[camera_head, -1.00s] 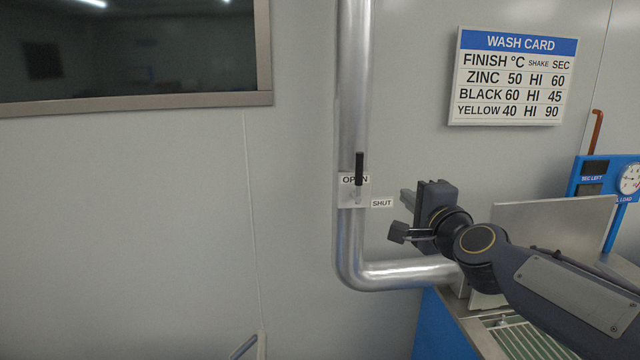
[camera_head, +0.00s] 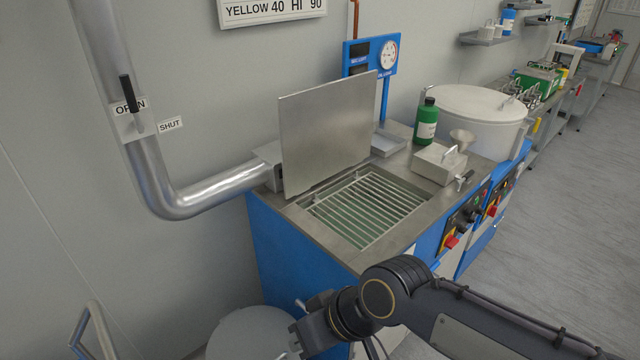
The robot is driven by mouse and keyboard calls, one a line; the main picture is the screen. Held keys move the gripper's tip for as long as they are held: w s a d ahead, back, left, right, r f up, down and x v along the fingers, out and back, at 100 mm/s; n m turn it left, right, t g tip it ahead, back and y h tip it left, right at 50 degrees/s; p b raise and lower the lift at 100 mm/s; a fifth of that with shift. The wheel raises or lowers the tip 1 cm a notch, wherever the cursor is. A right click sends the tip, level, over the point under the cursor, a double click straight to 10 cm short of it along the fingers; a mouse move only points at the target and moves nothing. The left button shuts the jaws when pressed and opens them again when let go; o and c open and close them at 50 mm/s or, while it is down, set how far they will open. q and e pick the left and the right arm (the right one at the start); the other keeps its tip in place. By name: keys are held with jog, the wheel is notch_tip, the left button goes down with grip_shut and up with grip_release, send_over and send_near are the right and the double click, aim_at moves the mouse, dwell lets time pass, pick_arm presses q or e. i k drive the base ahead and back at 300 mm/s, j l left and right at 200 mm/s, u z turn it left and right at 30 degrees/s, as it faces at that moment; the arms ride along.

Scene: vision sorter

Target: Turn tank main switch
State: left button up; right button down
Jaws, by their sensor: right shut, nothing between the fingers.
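The wash tank (camera_head: 300,245) is a blue cabinet with a steel top. On its front panel sits a red rotary knob (camera_head: 451,241) on a dark plate, and a second red knob (camera_head: 491,210) sits farther right. I cannot read which one is labelled the main switch. My right gripper (camera_head: 297,329) is shut and empty at the bottom of the head view, in front of the tank and left of the knobs, touching neither. My left gripper is out of view.
The tank's lid (camera_head: 325,130) stands open over a slatted rack (camera_head: 368,205). A pipe with a black lever (camera_head: 127,93) is at left, beside OPEN and SHUT labels. A green bottle (camera_head: 427,121) and a round white drum (camera_head: 478,112) stand beyond. Open floor (camera_head: 570,240) lies right.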

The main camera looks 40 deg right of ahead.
aim_at(451, 242)
jog(key=z, duration=2.4)
